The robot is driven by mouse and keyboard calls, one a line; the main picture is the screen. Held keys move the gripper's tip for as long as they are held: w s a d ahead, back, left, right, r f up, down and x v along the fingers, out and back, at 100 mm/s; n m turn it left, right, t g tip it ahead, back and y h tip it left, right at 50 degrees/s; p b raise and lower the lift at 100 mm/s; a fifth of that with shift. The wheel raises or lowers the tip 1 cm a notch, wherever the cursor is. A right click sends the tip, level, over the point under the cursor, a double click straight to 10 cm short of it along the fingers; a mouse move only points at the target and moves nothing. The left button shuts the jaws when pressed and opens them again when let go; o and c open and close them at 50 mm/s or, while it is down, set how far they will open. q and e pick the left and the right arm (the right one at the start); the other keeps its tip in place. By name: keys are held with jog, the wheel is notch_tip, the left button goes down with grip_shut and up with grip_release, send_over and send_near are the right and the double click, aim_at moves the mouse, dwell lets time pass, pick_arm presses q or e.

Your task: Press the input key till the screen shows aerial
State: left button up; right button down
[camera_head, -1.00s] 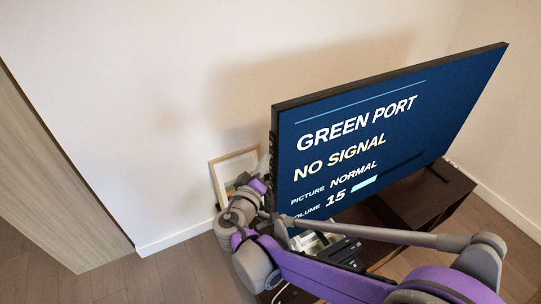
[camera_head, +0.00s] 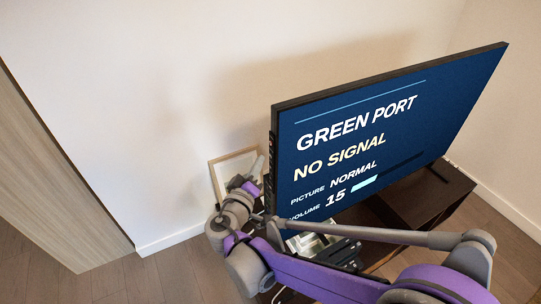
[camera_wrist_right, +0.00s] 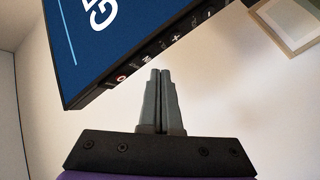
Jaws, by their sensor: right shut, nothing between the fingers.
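The television screen (camera_head: 390,120) reads "GREEN PORT", "NO SIGNAL", picture normal, volume 15. A row of small keys (camera_wrist_right: 165,47) runs along the set's side edge in the right wrist view, with a red-ringed one near the corner; most labels are too small to read. My right gripper (camera_wrist_right: 160,72) is shut and empty, its fingertips pointing at the key edge and seemingly a little apart from it. In the head view my right gripper (camera_head: 257,168) is beside the television's left edge. My left gripper is not in view.
The television stands on a dark brown low cabinet (camera_head: 445,195). A light picture frame (camera_head: 215,180) leans on the wall behind my right gripper. A light wood panel (camera_head: 50,180) is at the left, with open floor (camera_head: 150,275) in front.

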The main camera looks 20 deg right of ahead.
jog(key=shift+s+a, duration=0.25)
jog(key=shift+a, duration=0.95)
jog(key=shift+s+a, duration=0.2)
jog(key=shift+a, duration=0.95)
jog(key=shift+a, duration=0.1)
dwell(0.6)
jog(key=a, duration=0.3)
jog(key=shift+s+a, duration=0.3)
jog(key=shift+s, duration=0.05)
jog(key=shift+d, duration=0.1)
jog(key=w+d, duration=0.1)
jog(key=d, duration=0.7)
jog(key=shift+w+d, duration=0.25)
jog(key=shift+w, duration=0.1)
dwell(1.6)
jog(key=shift+w+d, duration=0.1)
jog(key=shift+d, duration=0.35)
